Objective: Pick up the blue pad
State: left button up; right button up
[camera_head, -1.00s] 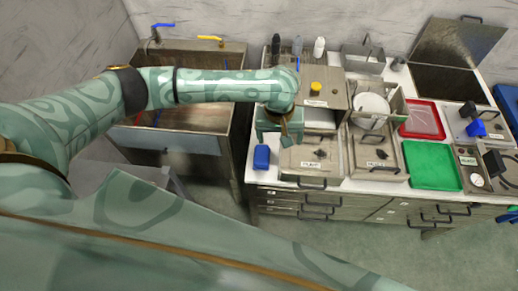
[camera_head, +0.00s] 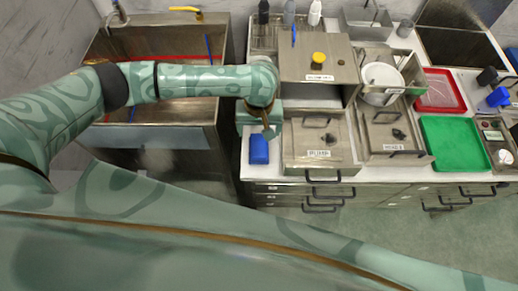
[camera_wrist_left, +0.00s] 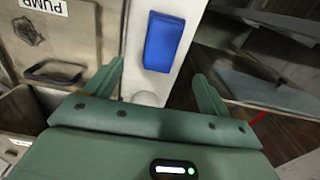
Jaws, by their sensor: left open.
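The blue pad (camera_head: 258,150) is a small block on the white counter, near its front left corner. It also shows in the left wrist view (camera_wrist_left: 163,40), beyond the fingertips and roughly between their lines. My left gripper (camera_wrist_left: 158,72) is open and empty, its two green fingers apart. In the head view the left gripper (camera_head: 265,130) is just behind the pad, and its fingers are partly hidden. No contact with the pad shows. My right gripper is not in view.
A metal box with a labelled lid (camera_head: 320,145) stands close right of the pad. A sink (camera_head: 130,50) lies left across a gap. A green tray (camera_head: 455,150), a red tray (camera_head: 438,92) and another blue item (camera_head: 498,97) are farther right.

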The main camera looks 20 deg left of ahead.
aim_at(259, 143)
pick_arm(q)
notch_tip(259, 143, down, 4)
jog(key=shift+w+a+r+b, duration=0.1)
jog(key=shift+r+b, duration=0.05)
jog(key=shift+b, duration=0.4)
jog(key=shift+f, duration=0.4)
jog(key=f+b, duration=0.3)
jog(key=f, duration=0.2)
jog(key=shift+s, duration=0.2)
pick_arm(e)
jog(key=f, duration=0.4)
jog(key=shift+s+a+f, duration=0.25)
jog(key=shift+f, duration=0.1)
pick_arm(q)
jog(key=shift+r, duration=0.1)
jog(key=shift+c, duration=0.3)
jog(key=c, duration=1)
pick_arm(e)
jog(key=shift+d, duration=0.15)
